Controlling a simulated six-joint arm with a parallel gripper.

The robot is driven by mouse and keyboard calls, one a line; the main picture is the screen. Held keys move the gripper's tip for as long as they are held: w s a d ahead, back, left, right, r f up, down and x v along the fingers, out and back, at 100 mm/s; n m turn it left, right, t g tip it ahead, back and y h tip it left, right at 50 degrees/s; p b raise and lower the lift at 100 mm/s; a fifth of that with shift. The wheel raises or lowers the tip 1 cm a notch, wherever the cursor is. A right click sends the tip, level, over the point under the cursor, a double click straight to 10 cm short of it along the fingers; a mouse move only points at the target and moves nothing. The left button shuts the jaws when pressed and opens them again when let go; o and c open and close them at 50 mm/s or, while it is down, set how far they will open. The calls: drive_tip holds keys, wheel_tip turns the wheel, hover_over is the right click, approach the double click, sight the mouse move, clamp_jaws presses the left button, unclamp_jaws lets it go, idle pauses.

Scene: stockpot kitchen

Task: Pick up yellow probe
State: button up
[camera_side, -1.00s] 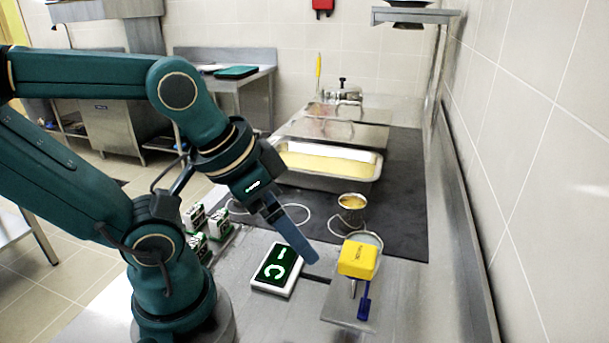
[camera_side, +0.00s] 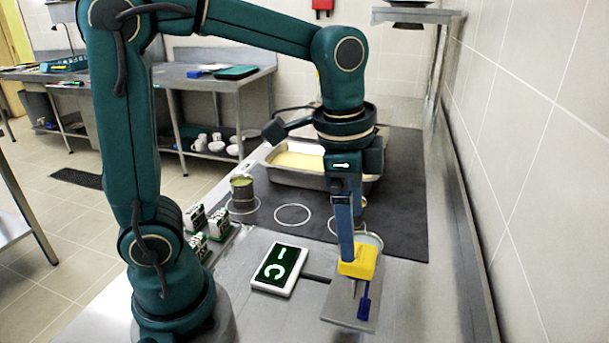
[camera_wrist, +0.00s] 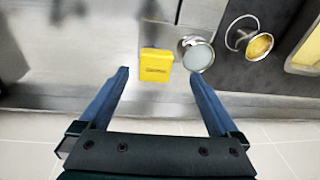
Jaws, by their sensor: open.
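The yellow probe (camera_side: 362,263) is a small boxy unit with dark lettering, at the front right of the counter in the side view. A thin metal part and a blue part show below it, over a grey metal plate (camera_side: 340,313). It also shows in the wrist view (camera_wrist: 156,65), ahead of and between the fingertips. My gripper (camera_side: 347,258) points down at the probe, its blue fingers overlapping the probe's upper left in the side view. In the wrist view my gripper (camera_wrist: 159,72) is open and empty, one finger on each side. Whether a finger touches the probe is unclear.
A round metal dish (camera_wrist: 198,54) stands close right of the probe in the wrist view. A cup of yellow food (camera_wrist: 258,46) is farther right. A yellow-filled pan (camera_side: 298,178) is behind.

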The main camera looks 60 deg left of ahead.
sight(359, 252)
drive_tip(key=f, duration=0.1)
drive_tip(key=f+g, duration=0.1)
drive_tip(key=w+d+f, duration=0.1)
drive_tip(key=shift+w+f+m, duration=0.1)
drive_tip(key=shift+f+m, duration=0.05)
drive_tip(key=shift+m, duration=0.15)
drive_tip(key=shift+f+g, duration=0.3)
drive_tip(key=shift+f, duration=2.55)
clamp_jaws()
